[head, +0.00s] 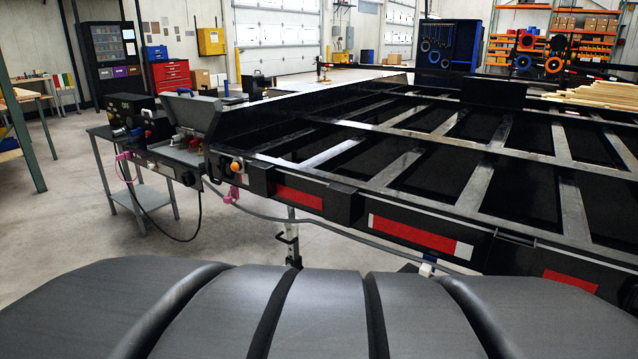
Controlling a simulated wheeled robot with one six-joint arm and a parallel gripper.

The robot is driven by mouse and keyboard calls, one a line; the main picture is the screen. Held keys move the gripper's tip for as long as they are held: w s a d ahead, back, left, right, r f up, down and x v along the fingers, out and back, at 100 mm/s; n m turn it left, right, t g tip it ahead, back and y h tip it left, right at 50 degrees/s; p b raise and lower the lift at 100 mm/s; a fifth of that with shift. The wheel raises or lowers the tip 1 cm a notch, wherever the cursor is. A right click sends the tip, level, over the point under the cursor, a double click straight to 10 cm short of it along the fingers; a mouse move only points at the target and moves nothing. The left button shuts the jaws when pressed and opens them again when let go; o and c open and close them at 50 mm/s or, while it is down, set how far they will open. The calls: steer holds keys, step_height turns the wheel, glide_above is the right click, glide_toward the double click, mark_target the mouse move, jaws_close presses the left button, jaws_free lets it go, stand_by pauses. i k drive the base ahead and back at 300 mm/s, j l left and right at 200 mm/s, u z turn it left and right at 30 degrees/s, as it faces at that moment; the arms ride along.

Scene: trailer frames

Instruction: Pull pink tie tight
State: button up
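Two small pink ties show on the near left part of the black trailer frame (345,203). One pink tie (231,195) hangs at the grey cable under the rail, below an orange knob-like light (236,168). The other pink tie (123,157) is at the left end of the rail, by a small grey table. Both are too small to tell how tight they are or exactly what they wrap. The grey cable (330,224) runs below the rail from the left tie area to the right. My gripper is not in view.
A grey side table (140,193) stands left of the trailer end, with a black cable (190,232) drooping beside it. A jack leg (290,240) stands under the rail. Bare floor (70,225) lies to the left. Lumber (600,95) rests on the far right.

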mark_target(227, 199)
steer(key=i+j+z, duration=0.2)
steer(key=j, duration=0.5)
steer(key=i+j+z, duration=0.15)
steer(key=i+j, duration=0.2)
steer(key=j, duration=0.35)
steer(key=i+j+z, duration=0.2)
steer(key=j, duration=0.55)
steer(key=i+j+z, duration=0.15)
steer(key=j, duration=0.6)
steer(key=i+j+z, duration=0.2)
steer(key=j, duration=0.6)
steer(key=j+z, duration=0.15)
steer(key=j, duration=0.6)
steer(key=k, duration=0.05)
